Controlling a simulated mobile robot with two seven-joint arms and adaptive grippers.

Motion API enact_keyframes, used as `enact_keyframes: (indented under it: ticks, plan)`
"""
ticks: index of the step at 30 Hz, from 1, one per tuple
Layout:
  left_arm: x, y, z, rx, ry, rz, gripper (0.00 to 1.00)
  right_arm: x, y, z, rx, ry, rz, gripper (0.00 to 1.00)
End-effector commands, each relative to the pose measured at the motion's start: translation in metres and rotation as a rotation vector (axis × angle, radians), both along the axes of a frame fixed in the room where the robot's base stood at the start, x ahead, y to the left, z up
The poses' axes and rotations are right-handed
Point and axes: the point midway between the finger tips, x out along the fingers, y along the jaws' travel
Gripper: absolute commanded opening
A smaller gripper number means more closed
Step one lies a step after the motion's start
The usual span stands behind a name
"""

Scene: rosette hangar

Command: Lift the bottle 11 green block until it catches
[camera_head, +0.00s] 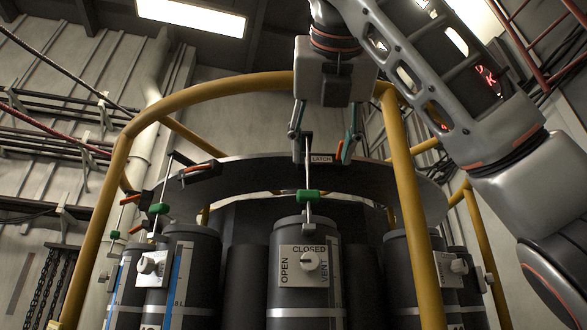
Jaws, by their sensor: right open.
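A green block (308,196) sits on a thin upright rod above the centre bottle (285,232). No bottle number is readable, so I cannot tell whether this is bottle 11. Other green blocks are on the left bottle's rod (159,208) and farther left (115,235). My left gripper is not in view.
A yellow tubular frame (122,150) arches around the bottles, with a post (408,190) close to the right of my gripper. A dark ring plate (370,180) spans above the bottles. The centre bottle carries an OPEN, CLOSED, VENT dial (309,262).

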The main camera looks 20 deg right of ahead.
Motion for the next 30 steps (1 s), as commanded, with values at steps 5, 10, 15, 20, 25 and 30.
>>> enact_keyframes:
  ticks: [5, 10, 15, 20, 25, 30]
  plan:
    - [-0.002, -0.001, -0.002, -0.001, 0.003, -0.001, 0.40, 0.000, 0.016, -0.006, -0.025, 0.002, 0.012, 0.47]
    - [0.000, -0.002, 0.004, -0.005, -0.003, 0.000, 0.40, 0.005, 0.015, -0.005, -0.027, 0.000, 0.013, 0.47]
    - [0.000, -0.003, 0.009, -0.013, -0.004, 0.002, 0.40, 0.016, 0.012, -0.007, -0.026, 0.001, 0.013, 0.47]
    - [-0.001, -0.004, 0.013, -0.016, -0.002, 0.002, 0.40, 0.027, 0.009, -0.009, -0.026, 0.000, 0.013, 0.47]
    - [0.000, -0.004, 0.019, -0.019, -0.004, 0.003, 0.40, 0.039, 0.006, -0.012, -0.025, 0.001, 0.012, 0.47]
    - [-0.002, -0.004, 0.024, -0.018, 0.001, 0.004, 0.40, 0.051, 0.004, -0.014, -0.024, 0.001, 0.013, 0.47]
